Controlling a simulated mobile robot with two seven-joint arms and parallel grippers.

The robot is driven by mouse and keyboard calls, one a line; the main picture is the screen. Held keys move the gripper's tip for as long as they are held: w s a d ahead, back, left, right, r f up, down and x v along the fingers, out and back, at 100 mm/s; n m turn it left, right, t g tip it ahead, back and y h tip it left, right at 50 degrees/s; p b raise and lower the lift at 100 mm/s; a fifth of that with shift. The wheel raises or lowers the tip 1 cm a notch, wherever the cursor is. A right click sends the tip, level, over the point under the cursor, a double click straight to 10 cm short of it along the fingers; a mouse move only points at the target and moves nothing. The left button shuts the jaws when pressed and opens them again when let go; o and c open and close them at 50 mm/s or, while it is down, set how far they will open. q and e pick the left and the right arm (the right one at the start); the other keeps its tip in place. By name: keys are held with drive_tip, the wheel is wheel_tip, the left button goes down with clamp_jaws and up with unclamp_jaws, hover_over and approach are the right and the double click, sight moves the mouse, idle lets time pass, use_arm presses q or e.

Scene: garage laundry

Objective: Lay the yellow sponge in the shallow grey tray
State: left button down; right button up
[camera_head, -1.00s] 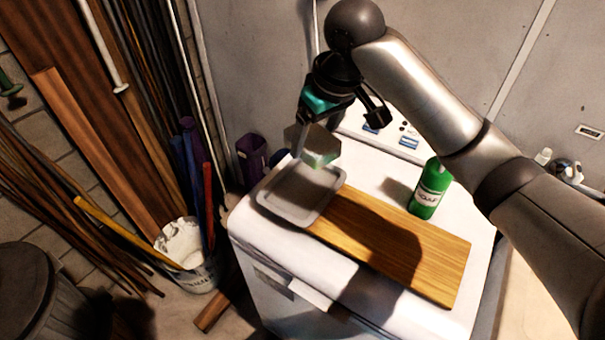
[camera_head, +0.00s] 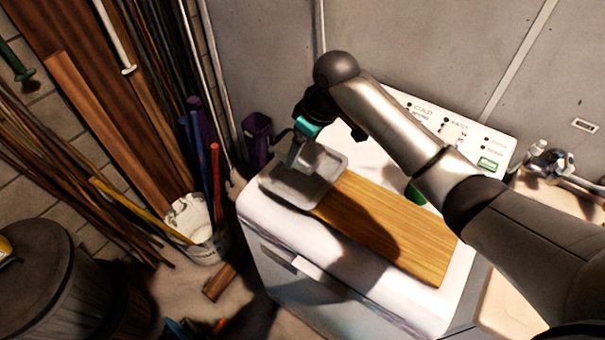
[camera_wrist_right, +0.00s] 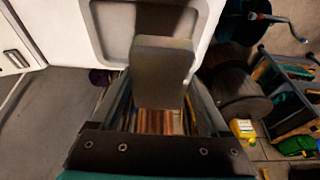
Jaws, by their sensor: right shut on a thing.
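The shallow grey tray (camera_head: 287,186) lies at the back left corner of the white washer top, beside a wooden board; part of it also shows in the right wrist view (camera_wrist_right: 97,30). My right gripper (camera_head: 298,152) is over the tray, shut on a flat block, which I take for the sponge (camera_wrist_right: 162,68). The block looks dull grey in the shade, and I see no clear yellow on it. It overlaps the tray in both views; whether it touches the tray floor I cannot tell. My left gripper is not in view.
The wooden board (camera_head: 390,230) adjoins the tray on the right. A green bottle (camera_head: 415,195) is mostly hidden behind my right arm. The control panel (camera_head: 455,130) rises at the washer's back. A white bucket (camera_head: 195,225) and leaning poles stand left of the washer.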

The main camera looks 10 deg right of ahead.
sight(313, 155)
wheel_tip(313, 155, down, 9)
drive_tip(key=shift+f+b, duration=0.1)
drive_tip(key=shift+b, duration=0.3)
drive_tip(key=o, duration=0.9)
drive_tip(key=shift+f, duration=0.1)
drive_tip(key=shift+r, duration=0.5)
drive_tip(key=p+v, duration=0.1)
drive_tip(key=v, duration=1)
drive_tip(key=shift+s+d+r+p, duration=0.1)
drive_tip(key=shift+r+p, duration=0.1)
drive_tip(key=shift+p, duration=0.1)
